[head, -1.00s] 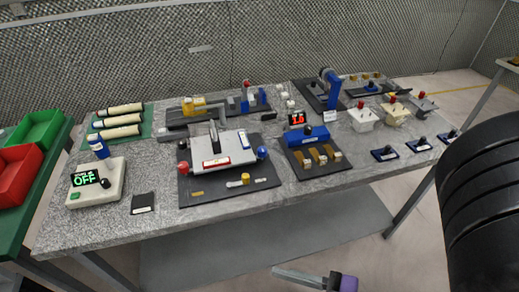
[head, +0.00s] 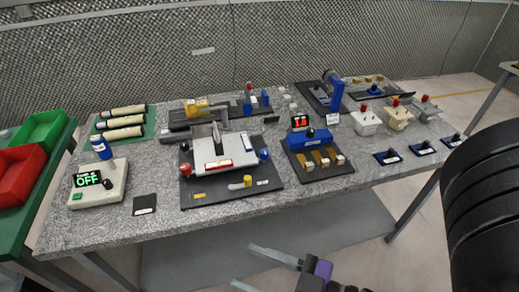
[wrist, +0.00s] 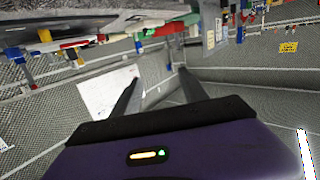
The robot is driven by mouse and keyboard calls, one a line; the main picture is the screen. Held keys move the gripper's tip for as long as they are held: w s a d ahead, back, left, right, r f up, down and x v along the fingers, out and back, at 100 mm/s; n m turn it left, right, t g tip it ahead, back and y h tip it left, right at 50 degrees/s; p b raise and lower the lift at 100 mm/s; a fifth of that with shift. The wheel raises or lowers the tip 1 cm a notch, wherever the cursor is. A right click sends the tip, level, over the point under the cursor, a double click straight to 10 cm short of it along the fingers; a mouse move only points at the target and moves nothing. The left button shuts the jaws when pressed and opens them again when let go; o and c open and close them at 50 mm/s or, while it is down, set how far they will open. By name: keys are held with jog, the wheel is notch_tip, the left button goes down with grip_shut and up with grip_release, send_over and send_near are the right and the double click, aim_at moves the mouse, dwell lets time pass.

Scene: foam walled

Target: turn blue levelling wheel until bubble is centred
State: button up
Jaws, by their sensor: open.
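The blue levelling wheel (head: 264,154) is a small round knob at the right side of a pale tilting plate (head: 240,148). The plate sits on a dark base board (head: 225,198) mid-bench, with a red knob (head: 185,169) at its left. The bubble is too small to make out. My gripper (head: 243,264) is open and empty, low in front of the bench and well apart from the wheel. In the wrist view its two fingers (wrist: 160,78) are spread with nothing between them, and the bench edge crosses the top. I cannot pick out the blue wheel for sure there.
A white box with a green display (head: 98,184) and a dark pad (head: 145,204) are at left. Several joystick boxes stand at right. The granite bench's front strip (head: 240,215) is clear.

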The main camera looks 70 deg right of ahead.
jog(key=w+d+r+m+t+h, duration=0.6)
jog(key=w+d+r+m+h, duration=0.45)
jog(key=w+d+r, duration=0.45)
jog(key=s+d+r+m+g+h, duration=0.25)
jog(key=d+m+g+h, duration=0.35)
jog(key=m+g, duration=0.4)
jog(key=s+d+r+m+g+h+b, duration=0.1)
jog(key=s+d+r+m+g+h, duration=0.2)
jog(key=d+m+g, duration=0.75)
jog(key=s+d+r+m+g+h, duration=0.1)
jog(key=d+r+m+g+h, duration=0.35)
jog(key=m, duration=0.95)
jog(key=s+d+f+m+g+y, duration=0.3)
jog(key=d+f+m+g+y, duration=0.45)
jog(key=m, duration=0.25)
jog(key=m+t+y, duration=0.6)
jog(key=t+y, duration=0.1)
jog(key=y, duration=0.7)
send_near(263, 152)
jog(key=shift+s+f+h, duration=0.1)
jog(key=shift+f+h, duration=0.15)
jog(key=shift+f, duration=0.45)
jog(key=shift+s+f, duration=0.1)
jog(key=shift+f, duration=0.05)
jog(key=shift+s+d+f, duration=0.15)
jog(key=shift+d+f, duration=0.05)
jog(key=shift+f, duration=0.15)
jog(key=shift+p+x, duration=0.45)
jog(key=shift+x, duration=2.9)
